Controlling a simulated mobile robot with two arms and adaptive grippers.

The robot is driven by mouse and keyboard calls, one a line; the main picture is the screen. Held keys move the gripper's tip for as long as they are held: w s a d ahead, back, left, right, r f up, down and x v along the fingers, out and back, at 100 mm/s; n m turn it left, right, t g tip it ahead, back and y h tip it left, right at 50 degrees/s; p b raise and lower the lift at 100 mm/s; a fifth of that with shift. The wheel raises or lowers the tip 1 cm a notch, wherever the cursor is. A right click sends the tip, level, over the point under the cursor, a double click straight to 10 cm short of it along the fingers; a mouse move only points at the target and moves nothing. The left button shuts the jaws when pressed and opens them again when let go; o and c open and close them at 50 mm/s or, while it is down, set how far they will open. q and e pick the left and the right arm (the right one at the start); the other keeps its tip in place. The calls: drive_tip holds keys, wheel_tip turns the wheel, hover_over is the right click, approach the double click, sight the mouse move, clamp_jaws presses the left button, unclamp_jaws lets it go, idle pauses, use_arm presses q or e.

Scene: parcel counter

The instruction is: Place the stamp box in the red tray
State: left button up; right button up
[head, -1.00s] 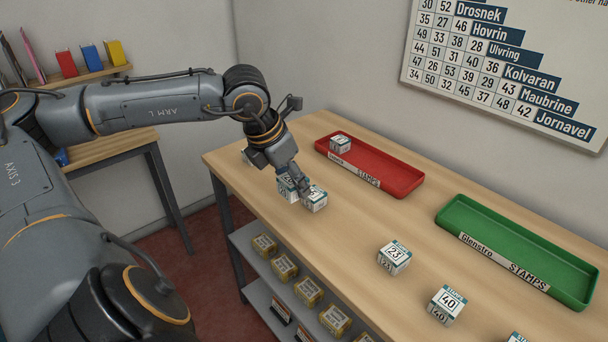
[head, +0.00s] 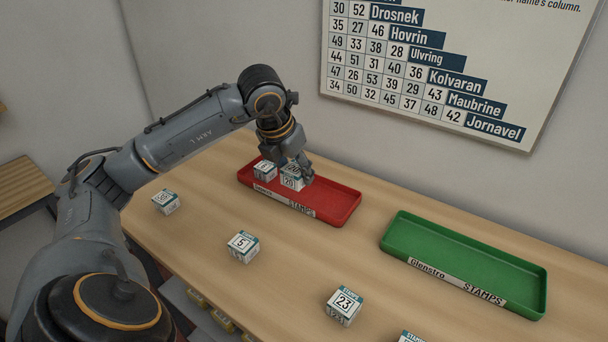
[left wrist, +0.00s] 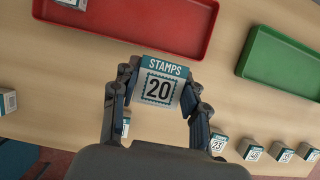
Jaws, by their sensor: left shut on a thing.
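A white and teal stamp box numbered 20 (head: 292,178) is held between the fingers of my left gripper (head: 298,170). In the left wrist view, the box (left wrist: 160,90) sits upright between both fingertips of the gripper (left wrist: 155,98), with its number facing the camera. In the head view the box overlaps the left half of the red tray (head: 335,210). In the left wrist view the red tray (left wrist: 190,35) lies past the box. The exact height above the tray is unclear. Another stamp box (head: 264,170) stands at the tray's left end. My right gripper is not in view.
A green tray (head: 400,225) labelled Glenstro lies to the right. Stamp boxes numbered 5 (head: 243,246) and 23 (head: 344,306), plus another box (head: 166,201), stand apart along the counter's front. A number chart (head: 420,65) hangs behind. The red tray's right half is empty.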

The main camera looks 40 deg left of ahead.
use_arm(q)
drive_tip(key=w+a+f+p, duration=0.1)
drive_tip(key=w+a+f, duration=0.2)
drive_tip(key=w+f, duration=0.1)
drive_tip(key=w+a+f+p, duration=0.2)
drive_tip(key=w+a+f, duration=0.2)
drive_tip(key=shift+w+a, duration=0.15)
drive_tip(key=shift+a, duration=0.1)
drive_tip(key=shift+w+a+f, duration=0.35)
drive_tip(key=shift+f, duration=0.3)
wheel_tip(320, 180, down, 2)
drive_tip(key=shift+f+p, duration=0.2)
drive_tip(key=shift+p, duration=0.6)
drive_tip(key=shift+f, duration=0.35)
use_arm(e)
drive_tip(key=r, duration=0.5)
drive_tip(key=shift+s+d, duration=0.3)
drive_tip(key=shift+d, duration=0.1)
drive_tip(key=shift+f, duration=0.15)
